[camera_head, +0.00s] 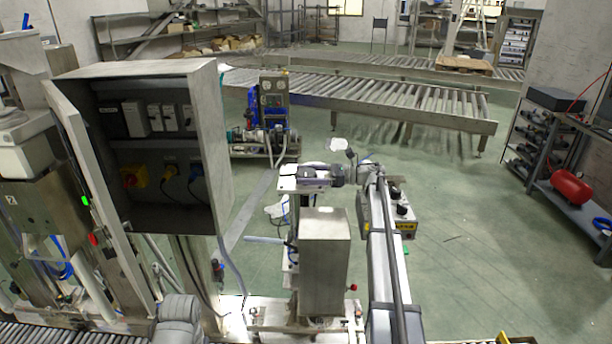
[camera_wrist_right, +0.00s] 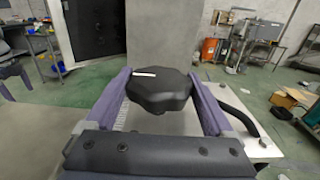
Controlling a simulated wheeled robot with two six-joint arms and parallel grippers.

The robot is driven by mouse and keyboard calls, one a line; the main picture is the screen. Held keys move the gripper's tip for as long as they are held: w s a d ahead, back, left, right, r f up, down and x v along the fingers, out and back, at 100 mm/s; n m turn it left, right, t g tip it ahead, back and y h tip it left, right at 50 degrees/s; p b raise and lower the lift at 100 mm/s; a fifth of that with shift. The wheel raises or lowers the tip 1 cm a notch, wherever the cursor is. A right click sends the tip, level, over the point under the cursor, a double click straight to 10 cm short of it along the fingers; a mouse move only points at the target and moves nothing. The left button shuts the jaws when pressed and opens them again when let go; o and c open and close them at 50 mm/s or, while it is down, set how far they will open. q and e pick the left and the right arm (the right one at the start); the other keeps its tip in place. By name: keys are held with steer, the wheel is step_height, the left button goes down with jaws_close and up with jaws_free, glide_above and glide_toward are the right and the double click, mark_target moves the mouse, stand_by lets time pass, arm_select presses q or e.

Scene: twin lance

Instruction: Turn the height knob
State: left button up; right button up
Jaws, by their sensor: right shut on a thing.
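The height knob (camera_wrist_right: 160,92) is a black, lobed knob with a short white mark on its top, seen close up in the right wrist view. My right gripper (camera_wrist_right: 160,78) has one purple finger on each side of the knob and is shut on it. In the head view my right gripper (camera_head: 312,181) reaches in from the right at the top of the machine's stand, above a grey metal box (camera_head: 325,250). I cannot make out the knob there, as the gripper covers it. My left gripper is not in view.
An open electrical cabinet (camera_head: 222,150) stands to the left of the machine. A control box with black knobs (camera_head: 405,228) is beside my right arm. Roller conveyors (camera_head: 400,95) run behind, and a shelf with a red tank (camera_head: 571,187) stands at right.

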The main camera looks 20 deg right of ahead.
steer(key=o, duration=1.1)
steer(key=shift+v, duration=3.85)
